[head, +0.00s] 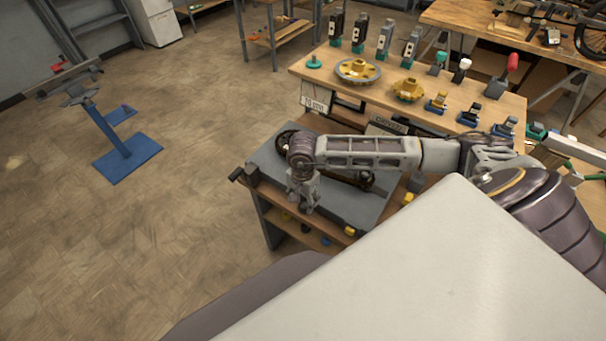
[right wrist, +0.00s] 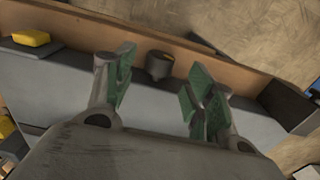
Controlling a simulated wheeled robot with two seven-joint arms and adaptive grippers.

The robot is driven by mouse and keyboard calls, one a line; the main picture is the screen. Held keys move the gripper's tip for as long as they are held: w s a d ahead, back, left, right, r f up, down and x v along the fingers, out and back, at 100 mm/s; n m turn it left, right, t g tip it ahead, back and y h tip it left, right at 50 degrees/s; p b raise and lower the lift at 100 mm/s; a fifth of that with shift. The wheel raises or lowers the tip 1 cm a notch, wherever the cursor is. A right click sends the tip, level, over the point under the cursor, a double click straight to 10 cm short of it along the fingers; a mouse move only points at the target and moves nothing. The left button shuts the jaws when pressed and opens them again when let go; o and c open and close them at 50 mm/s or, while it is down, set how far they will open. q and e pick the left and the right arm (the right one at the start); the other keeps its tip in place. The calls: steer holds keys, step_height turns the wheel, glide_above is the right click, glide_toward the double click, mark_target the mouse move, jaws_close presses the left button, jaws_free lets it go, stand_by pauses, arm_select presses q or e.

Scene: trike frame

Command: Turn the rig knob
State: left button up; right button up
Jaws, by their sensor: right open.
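My right gripper (head: 302,204) is over the front edge of the grey-topped rig (head: 258,160), pointing down. In the right wrist view, its two green-padded fingers (right wrist: 160,90) are apart, with nothing between the pads. A dark round knob (right wrist: 159,65), with a small yellowish mark on top, shows in the gap beyond the fingertips, against a brown wooden strip. I cannot tell how far below the fingertips it is; no contact shows. In the head view the gripper partly covers this area. My left gripper is not in view.
A yellow piece (right wrist: 32,37) lies along the strip, left of the knob in the right wrist view. A dark wheeled part (head: 350,180) lies on the rig top behind my right arm. A wooden bench (head: 395,85) with several parts stands behind.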

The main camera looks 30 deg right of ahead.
mark_target(303, 205)
steer(key=shift+f, duration=2.15)
steer(key=c, duration=1)
steer(key=shift+c, duration=0.2)
steer(key=shift+d, duration=0.1)
